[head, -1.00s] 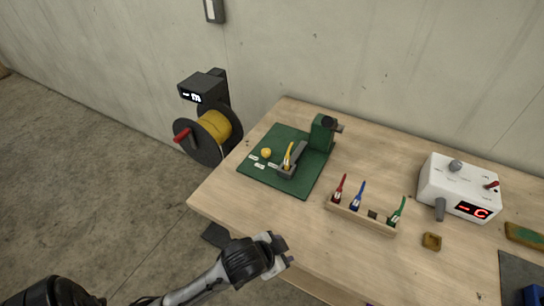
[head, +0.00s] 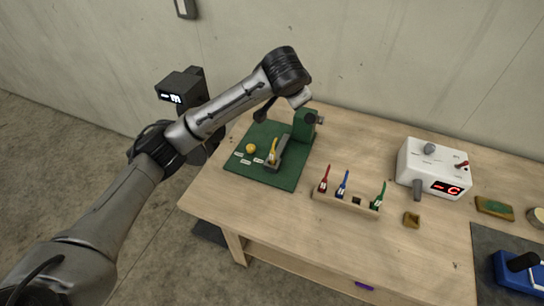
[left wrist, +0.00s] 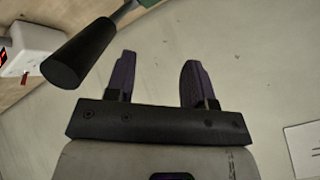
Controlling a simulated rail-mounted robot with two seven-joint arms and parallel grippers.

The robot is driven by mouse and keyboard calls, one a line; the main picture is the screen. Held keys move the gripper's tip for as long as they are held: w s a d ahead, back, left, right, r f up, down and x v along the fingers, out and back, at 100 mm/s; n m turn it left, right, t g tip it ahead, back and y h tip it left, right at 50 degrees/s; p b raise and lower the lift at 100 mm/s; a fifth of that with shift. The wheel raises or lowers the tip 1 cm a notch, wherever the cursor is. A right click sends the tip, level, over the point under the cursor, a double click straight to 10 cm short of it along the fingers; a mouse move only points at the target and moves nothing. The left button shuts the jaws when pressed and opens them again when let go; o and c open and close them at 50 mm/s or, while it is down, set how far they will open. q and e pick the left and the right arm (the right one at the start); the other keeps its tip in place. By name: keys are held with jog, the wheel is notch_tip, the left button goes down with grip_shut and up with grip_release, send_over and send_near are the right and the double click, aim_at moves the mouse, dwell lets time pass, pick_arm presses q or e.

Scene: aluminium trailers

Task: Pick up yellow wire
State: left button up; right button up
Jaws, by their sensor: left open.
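A thin upright yellow piece (head: 272,150), which looks like the yellow wire, stands in a dark grey holder (head: 276,163) on the green mat (head: 240,178). My left gripper (left wrist: 155,75) is open and empty in the left wrist view, with dark purple fingers apart. In the head view it is at the arm's end (head: 301,97), above and behind the mat, and its fingers are hard to make out. The yellow wire is not seen in the left wrist view. My right gripper is not in view.
A green fixture (head: 304,124) with a black handle (left wrist: 78,52) stands at the mat's back corner, close to my left gripper. A wooden rack (head: 345,204) holds red, blue and green pieces. A white box (head: 431,165) stands at right. My arm mostly hides the spool.

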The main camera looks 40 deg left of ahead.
aim_at(273, 151)
pick_arm(q)
jog(key=s+a+f+n+g+h, duration=0.1)
jog(key=f+n+g, duration=0.1)
jog(key=f, duration=0.4)
jog(key=s+a+f+n+g+h, duration=0.1)
jog(key=a+f+n+g, duration=0.1)
jog(key=f, duration=0.4)
jog(key=s+a+f+n+g+h+b, duration=0.1)
jog(key=s+f+n+g, duration=0.1)
jog(key=f, duration=0.4)
jog(key=shift+a+n+g, duration=0.2)
jog(key=shift+n+g, duration=0.6)
jog(key=shift+d+f+b, duration=0.2)
jog(key=shift+f+b, duration=0.4)
jog(key=shift+f, duration=2.8)
jog(key=shift+c, duration=0.4)
jog(key=c, duration=0.4)
grip_shut()
